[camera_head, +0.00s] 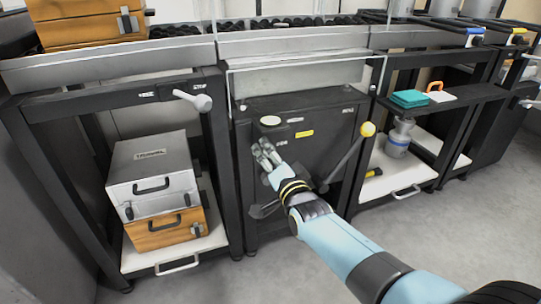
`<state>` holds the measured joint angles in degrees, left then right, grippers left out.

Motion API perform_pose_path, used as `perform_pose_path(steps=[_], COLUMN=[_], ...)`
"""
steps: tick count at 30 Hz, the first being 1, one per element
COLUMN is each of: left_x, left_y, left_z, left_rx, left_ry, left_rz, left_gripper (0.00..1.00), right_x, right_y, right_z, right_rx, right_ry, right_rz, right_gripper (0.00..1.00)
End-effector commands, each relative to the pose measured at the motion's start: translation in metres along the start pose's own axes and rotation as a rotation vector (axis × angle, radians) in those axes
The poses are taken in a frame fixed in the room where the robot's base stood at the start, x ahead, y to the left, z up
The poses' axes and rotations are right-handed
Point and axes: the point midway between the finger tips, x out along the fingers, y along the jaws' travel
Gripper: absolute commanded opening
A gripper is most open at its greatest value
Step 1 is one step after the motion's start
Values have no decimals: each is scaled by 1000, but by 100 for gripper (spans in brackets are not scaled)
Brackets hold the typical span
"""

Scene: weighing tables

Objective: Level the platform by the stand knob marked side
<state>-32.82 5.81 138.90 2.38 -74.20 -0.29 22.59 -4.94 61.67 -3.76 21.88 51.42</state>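My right gripper (264,150) is in front of the dark middle stand (325,150), just below a round white knob (270,120) on its front panel. A gap shows between gripper and knob. The fingers are small and I cannot tell if they are open. A lever with a yellow ball knob (367,129) slants up at the panel's right. A white-grey handle knob (193,100) sticks out at the left stand. The small labels are too blurred to tell which says side. The grey metal platform (290,45) lies above the middle stand. My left gripper is out of view.
The left stand's lower shelf holds a silver case (150,170) on an orange case (165,228). At the right are teal pads (408,98) and a grey cylindrical object (399,137). A clear panel stands before the platform. Grey floor (470,230) is free at the lower right.

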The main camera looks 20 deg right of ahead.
Motion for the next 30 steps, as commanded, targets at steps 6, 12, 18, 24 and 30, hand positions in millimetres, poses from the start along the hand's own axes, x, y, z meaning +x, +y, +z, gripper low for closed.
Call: perform_pose_path(steps=[6,12,18,24,30], left_x=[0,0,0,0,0], left_y=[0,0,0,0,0], left_z=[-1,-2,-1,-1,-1], left_rx=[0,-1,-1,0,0], left_ry=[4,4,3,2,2], left_rz=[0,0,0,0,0], left_gripper=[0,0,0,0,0], right_x=[0,-21,-66,-103,-119], right_y=[0,1,1,1,0], right_z=[0,1,1,0,0], right_rx=[0,1,0,0,0], right_ry=[1,0,-1,0,0], right_rz=[-1,1,2,1,0], right_gripper=[57,57,57,57,57])
